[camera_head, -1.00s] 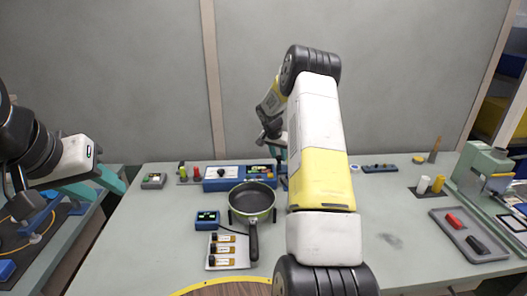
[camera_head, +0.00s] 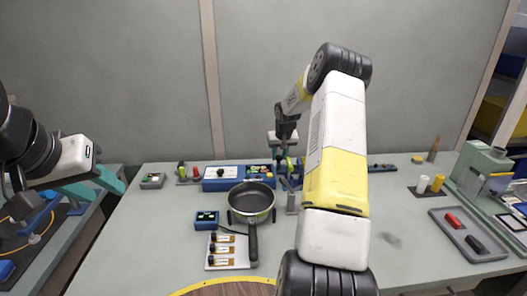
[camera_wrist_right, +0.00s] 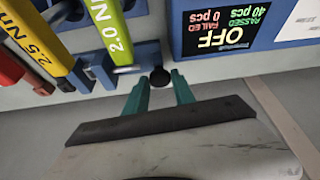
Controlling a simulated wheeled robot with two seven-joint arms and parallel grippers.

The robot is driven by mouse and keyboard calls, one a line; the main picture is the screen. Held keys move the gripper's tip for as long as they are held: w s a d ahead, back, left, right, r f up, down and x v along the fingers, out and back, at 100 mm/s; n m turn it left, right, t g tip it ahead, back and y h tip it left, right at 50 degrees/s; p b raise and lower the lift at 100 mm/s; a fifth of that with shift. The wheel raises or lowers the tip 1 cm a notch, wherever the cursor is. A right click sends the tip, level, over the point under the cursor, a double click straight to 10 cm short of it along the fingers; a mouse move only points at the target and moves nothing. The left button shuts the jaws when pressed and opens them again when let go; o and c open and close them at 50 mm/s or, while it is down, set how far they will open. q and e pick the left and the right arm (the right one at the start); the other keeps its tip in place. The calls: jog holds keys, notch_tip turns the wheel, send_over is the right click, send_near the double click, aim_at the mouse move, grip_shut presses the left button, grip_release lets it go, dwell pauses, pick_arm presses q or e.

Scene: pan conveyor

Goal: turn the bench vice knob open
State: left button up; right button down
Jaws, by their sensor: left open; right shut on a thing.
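A round black knob (camera_wrist_right: 160,77) shows in the right wrist view, between the teal fingertips of my right gripper (camera_wrist_right: 160,88). The gripper is shut on this knob. In the head view my right gripper (camera_head: 284,153) points down behind the pan, by the blue fixtures at the back of the bench. The vice body is mostly hidden there and I cannot make out its jaws. My left gripper (camera_head: 106,190) is open and empty at the left, its teal fingers over the gap by the bench's left edge.
Torque drivers marked 2.0 (camera_wrist_right: 112,30) and 2.5 (camera_wrist_right: 35,45) stand close beside my right fingers. A display box (camera_wrist_right: 235,25) is on the other side. A black pan (camera_head: 251,200) stands in front. The bench (camera_head: 390,255) is clear at right centre.

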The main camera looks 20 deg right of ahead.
jog(key=n+y, duration=0.1)
jog(key=n, duration=0.3)
jog(key=shift+d+n+y, duration=0.3)
jog(key=shift+d+y, duration=0.05)
jog(key=shift+y, duration=0.05)
jog(key=n+y, duration=0.1)
jog(key=n, duration=0.1)
jog(key=n+g, duration=0.1)
jog(key=n, duration=0.2)
jog(key=shift+w+d+y, duration=0.1)
jog(key=shift+w+y, duration=0.05)
jog(key=shift+y, duration=0.25)
jog(key=n, duration=0.2)
jog(key=n+g+y, duration=0.1)
jog(key=n, duration=0.2)
jog(key=shift+w+d, duration=0.1)
jog(key=shift+w, duration=0.1)
jog(key=n+g, duration=0.2)
jog(key=n, duration=0.2)
jog(key=shift+w, duration=0.1)
jog(key=shift+d+n, duration=0.1)
jog(key=shift+n, duration=0.3)
jog(key=c, duration=1.1)
grip_release()
jog(key=shift+o, duration=0.2)
jog(key=shift+r, duration=0.1)
